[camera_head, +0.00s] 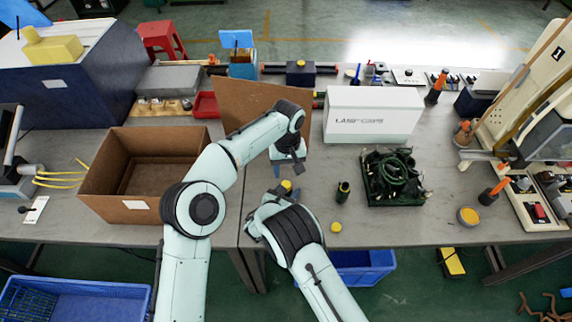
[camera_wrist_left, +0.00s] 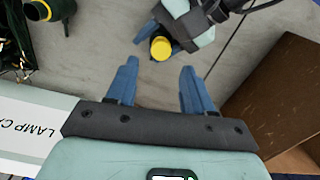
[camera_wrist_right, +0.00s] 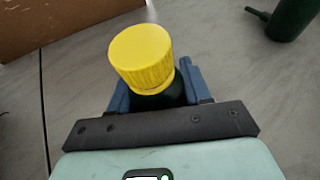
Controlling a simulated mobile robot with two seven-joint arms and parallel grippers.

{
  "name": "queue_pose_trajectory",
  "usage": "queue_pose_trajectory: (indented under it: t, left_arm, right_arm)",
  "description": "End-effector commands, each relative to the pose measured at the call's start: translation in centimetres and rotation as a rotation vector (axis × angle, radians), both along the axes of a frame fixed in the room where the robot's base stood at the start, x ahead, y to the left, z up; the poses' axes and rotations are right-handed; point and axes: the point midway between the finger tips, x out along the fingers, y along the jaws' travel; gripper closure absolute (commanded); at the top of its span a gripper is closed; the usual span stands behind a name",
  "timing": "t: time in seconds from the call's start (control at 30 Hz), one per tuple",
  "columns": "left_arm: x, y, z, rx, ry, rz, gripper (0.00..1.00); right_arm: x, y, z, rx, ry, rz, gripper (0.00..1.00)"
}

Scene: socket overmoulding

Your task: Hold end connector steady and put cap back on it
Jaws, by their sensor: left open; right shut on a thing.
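My right gripper (camera_head: 284,196) is shut on a dark green end connector (camera_wrist_right: 165,98) and holds it near the table's front. A ribbed yellow cap (camera_wrist_right: 141,58) sits over the connector's top end; I cannot tell how firmly it is seated. The cap also shows in the left wrist view (camera_wrist_left: 160,48). My left gripper (camera_head: 288,168) is open and empty just beyond the capped connector. In the left wrist view, the cap lies past the gap between the open fingers (camera_wrist_left: 158,85), apart from them. The fingers of my right gripper are partly hidden behind the connector.
Another dark connector (camera_head: 343,191) stands right of my grippers, with a loose yellow cap (camera_head: 335,227) nearby. A tray of green cables (camera_head: 420,200) and a white box (camera_head: 372,115) are further right. Brown cartons (camera_head: 148,205) stand left and behind.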

Motion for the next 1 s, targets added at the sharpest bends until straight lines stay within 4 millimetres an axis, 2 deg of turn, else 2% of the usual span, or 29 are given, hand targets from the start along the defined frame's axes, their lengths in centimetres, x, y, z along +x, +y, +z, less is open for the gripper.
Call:
queue_pose_trajectory:
  t: [0.2, 0.4, 0.83, 1.0]
  left_arm:
    - [0.1, 0.2, 0.9, 0.003, -0.004, 0.404, 0.48]
    - [0.2, 0.3, 1.3, 0.004, -0.007, 0.604, 0.48]
    - [0.2, 0.3, 1.4, 0.004, -0.008, 0.648, 0.48]
    - [0.2, 0.3, 0.1, 0.006, -0.005, 0.647, 0.48]
  right_arm:
    - [0.0, 0.0, 0.0, 0.0, -0.001, 0.0, 1.0]
    - [0.0, 0.0, 0.0, 0.0, -0.001, 0.0, 1.0]
    - [0.0, 0.0, 0.0, 0.0, -0.001, 0.0, 1.0]
    - [0.0, 0.0, 0.0, 0.0, -0.001, 0.0, 1.0]
